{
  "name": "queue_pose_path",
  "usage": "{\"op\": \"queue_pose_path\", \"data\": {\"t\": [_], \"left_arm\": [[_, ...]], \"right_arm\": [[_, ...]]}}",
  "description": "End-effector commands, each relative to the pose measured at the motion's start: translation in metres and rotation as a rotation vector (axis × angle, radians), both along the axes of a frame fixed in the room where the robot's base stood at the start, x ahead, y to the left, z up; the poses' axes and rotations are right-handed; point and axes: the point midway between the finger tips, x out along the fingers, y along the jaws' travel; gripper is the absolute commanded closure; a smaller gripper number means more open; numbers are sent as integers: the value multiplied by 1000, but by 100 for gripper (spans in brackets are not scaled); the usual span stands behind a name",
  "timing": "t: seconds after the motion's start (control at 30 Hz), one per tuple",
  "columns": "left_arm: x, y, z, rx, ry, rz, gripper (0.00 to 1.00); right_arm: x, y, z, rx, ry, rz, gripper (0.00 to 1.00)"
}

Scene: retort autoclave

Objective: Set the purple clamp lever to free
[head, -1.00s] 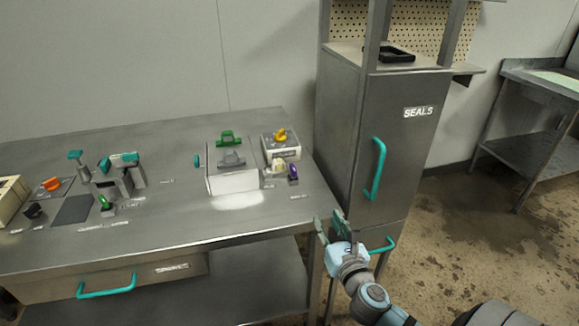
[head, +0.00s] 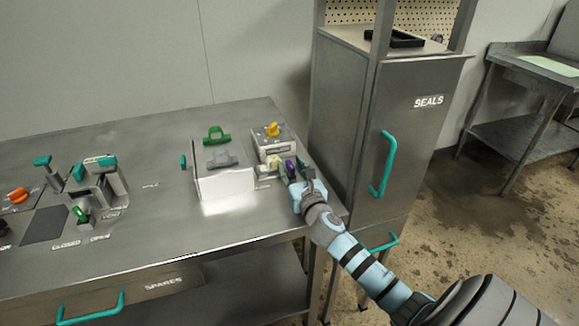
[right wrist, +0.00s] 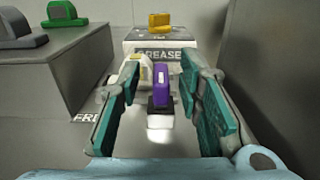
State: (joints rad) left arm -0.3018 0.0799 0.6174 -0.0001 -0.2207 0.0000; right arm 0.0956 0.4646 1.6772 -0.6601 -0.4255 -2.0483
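The purple clamp lever (head: 290,169) stands at the right end of the steel bench, in front of the grease box. In the right wrist view the purple lever (right wrist: 162,85) is upright on a dark base, between my right gripper's fingers with gaps on both sides. My right gripper (head: 298,180) is open around it; its teal finger pads also show in the right wrist view (right wrist: 163,110). A white part (right wrist: 140,75) sits just left of the lever, behind the left finger. My left gripper is not in view.
The grease box (head: 275,148) with a yellow knob (head: 272,130) stands behind the lever. A white-fronted box (head: 225,183) with grey and green handles is to the left. The SEALS cabinet (head: 420,140) rises close on the right.

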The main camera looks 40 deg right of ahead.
Motion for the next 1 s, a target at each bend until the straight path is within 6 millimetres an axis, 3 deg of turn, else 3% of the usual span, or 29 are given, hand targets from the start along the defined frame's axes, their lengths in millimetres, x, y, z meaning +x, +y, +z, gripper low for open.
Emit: {"op": "queue_pose_path", "data": {"t": [0.13, 0.4, 0.43, 0.63, 1.0], "left_arm": [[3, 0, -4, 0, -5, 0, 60], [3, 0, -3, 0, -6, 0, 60], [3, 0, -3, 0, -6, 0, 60], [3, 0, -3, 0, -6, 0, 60], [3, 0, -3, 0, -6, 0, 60]], "right_arm": [[16, -5, -1, 1, 0, 0, 68], [19, -6, 0, 1, 1, 0, 68], [19, -6, 0, 1, 1, 0, 69], [19, -6, 0, 1, 1, 0, 100], [19, -6, -1, 2, 0, -3, 100]]}}
